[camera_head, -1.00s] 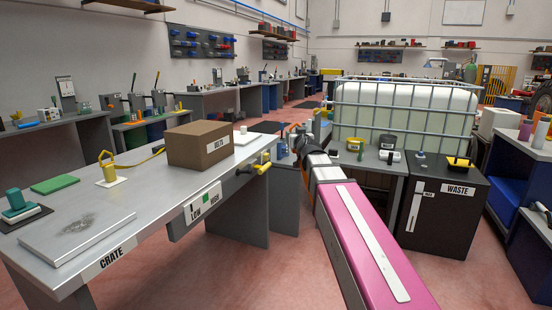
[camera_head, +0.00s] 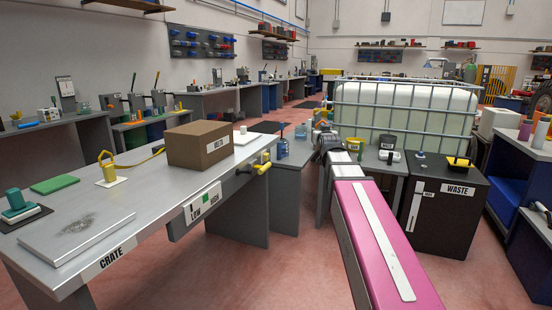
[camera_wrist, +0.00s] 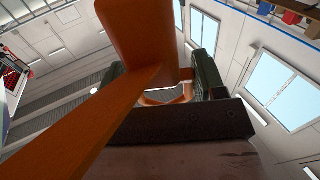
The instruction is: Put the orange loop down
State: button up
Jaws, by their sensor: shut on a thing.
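The orange loop (camera_wrist: 138,45) fills the upper middle of the wrist view, with a long orange strip running down to the lower left. My gripper (camera_wrist: 163,88) is shut on it; the dark fingers show on both sides of a thin orange part. Much of the loop is out of frame or hidden behind its own near part. In the wrist view the ceiling and windows lie behind it, and no surface shows under it. In the head view my arm reaches away from me, and I cannot make out the gripper or the loop there.
A grey bench (camera_head: 130,222) on the left holds a brown box (camera_head: 200,145), a yellow handled piece (camera_head: 108,172) and a green pad (camera_head: 55,184). A black waste bin (camera_head: 440,215) stands on the right, and a caged white tank (camera_head: 400,112) stands behind my arm. Floor is clear between.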

jog(key=shift+a, duration=0.1)
jog(key=s+a+f+n+g+y, duration=0.1)
jog(key=a+n+y, duration=0.25)
jog(key=a, duration=0.85)
jog(key=s+a+f+n+g+y, duration=0.15)
jog(key=a+y, duration=0.35)
jog(key=a, duration=0.8)
jog(key=s+a+r+n+g+y, duration=0.2)
jog(key=s+a+n+g+y, duration=0.2)
jog(key=a, duration=0.8)
jog(key=s+a+r+n+g+y, duration=0.3)
jog(key=s+a, duration=0.6)
jog(key=a, duration=0.3)
jog(key=shift+s+a+n+g+y, duration=0.15)
jog(key=shift+s+n+g+y, duration=0.15)
jog(key=shift+n+g+y, duration=0.4)
jog(key=shift+w, duration=0.1)
jog(key=w+d+f, duration=0.1)
jog(key=w+f, duration=0.1)
jog(key=w, duration=0.1)
jog(key=w+d+f, duration=0.2)
jog(key=w, duration=0.2)
jog(key=w+d+f, duration=0.2)
jog(key=w+f, duration=0.1)
jog(key=shift+w+d, duration=0.15)
jog(key=shift+d, duration=0.05)
jog(key=shift+f, duration=1.8)
